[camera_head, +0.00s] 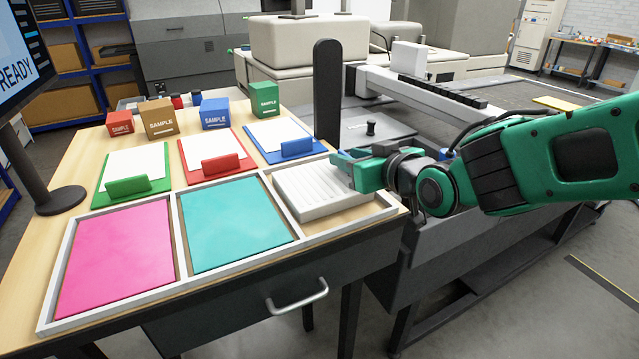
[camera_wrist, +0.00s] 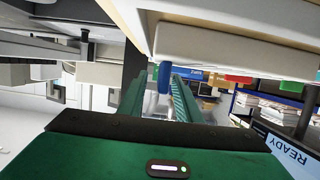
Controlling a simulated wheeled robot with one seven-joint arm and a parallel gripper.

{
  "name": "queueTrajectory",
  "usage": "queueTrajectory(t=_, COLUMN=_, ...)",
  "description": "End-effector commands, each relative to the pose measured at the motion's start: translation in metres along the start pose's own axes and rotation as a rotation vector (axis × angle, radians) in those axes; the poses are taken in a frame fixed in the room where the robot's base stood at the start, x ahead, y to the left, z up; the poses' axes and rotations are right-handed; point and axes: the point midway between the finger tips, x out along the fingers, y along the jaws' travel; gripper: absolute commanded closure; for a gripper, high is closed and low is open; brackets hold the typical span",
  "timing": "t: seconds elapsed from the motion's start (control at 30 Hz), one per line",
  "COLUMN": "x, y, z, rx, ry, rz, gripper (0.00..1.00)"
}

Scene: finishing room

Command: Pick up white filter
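The white filter (camera_head: 312,190) is a pale ribbed block lying in the right compartment of the divided tray (camera_head: 184,272) on the table. My gripper (camera_head: 345,166) is at the filter's right back edge in the head view, close to it. I cannot tell whether they touch. In the wrist view the two green fingers stand apart with an empty gap between them (camera_wrist: 157,103). A pale slab edge (camera_wrist: 235,50) fills the upper right there; I cannot tell if it is the filter or the tray.
Pink (camera_head: 115,258) and teal (camera_head: 235,222) sheets fill the other compartments. Green, red and blue clipboards (camera_head: 285,148) and several sample boxes (camera_head: 214,113) stand behind. A dark upright post (camera_head: 327,90) rises just behind the filter. A large machine (camera_head: 440,85) borders the table's right side.

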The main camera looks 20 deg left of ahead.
Motion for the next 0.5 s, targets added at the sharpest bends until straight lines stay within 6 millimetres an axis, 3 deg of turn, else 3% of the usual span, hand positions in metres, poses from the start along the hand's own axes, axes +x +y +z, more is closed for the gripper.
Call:
queueTrajectory(t=0.27, x=0.0023, y=0.0001, z=-0.0005, rx=0.0, ry=0.001, rz=0.0, gripper=0.69)
queueTrajectory(t=0.4, x=0.0022, y=0.0002, z=-0.0005, rx=0.0, ry=0.001, rz=0.0, gripper=1.0)
queueTrajectory(t=0.5, x=0.0021, y=0.0004, z=-0.0005, rx=0.0, ry=0.001, rz=0.0, gripper=1.0)
